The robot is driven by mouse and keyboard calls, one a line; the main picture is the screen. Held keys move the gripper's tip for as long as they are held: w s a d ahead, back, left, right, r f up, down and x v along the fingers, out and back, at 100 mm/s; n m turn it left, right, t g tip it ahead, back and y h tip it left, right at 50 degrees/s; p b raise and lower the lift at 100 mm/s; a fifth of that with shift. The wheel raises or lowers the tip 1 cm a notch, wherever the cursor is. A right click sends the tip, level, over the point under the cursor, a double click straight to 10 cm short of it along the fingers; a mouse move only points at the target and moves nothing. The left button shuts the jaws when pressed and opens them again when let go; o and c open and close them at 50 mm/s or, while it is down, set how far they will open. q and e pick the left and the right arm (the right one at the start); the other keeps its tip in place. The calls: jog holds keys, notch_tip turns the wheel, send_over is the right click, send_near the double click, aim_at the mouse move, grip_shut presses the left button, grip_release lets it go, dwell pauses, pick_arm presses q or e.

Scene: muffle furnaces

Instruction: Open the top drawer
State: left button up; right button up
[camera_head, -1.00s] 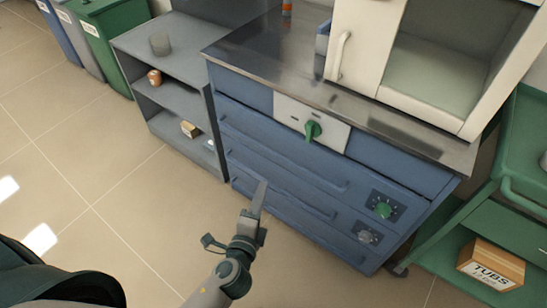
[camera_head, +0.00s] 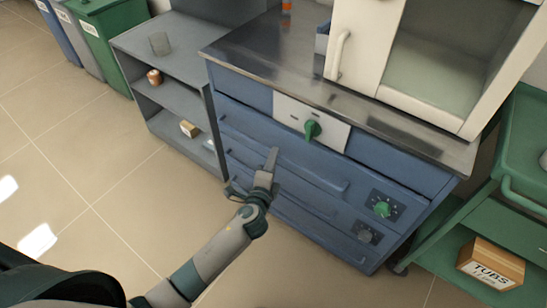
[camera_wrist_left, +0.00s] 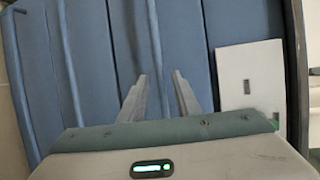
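The blue cabinet has several stacked drawers, all shut. The top drawer (camera_head: 240,112) lies below the white panel with a green knob (camera_head: 312,129), and a long blue rail handle (camera_head: 322,178) runs along its front. My left gripper (camera_head: 272,155) is in front of this drawer, overlapping its handle in the head view. In the left wrist view the gripper (camera_wrist_left: 160,75) is open, with its two fingers apart and the top drawer's handle (camera_wrist_left: 154,38) showing in line between them. I cannot tell whether the fingers touch it. My right gripper is not in view.
A white furnace (camera_head: 350,50) stands on the steel worktop (camera_head: 260,50). A grey shelf unit (camera_head: 180,62) is to the left and a green cart (camera_head: 520,190) with a cardboard box (camera_head: 490,265) to the right. The floor in front is clear.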

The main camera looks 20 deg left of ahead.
pick_arm(q)
jog(key=shift+w+f, duration=0.1)
jog(key=shift+w, duration=0.55)
grip_shut()
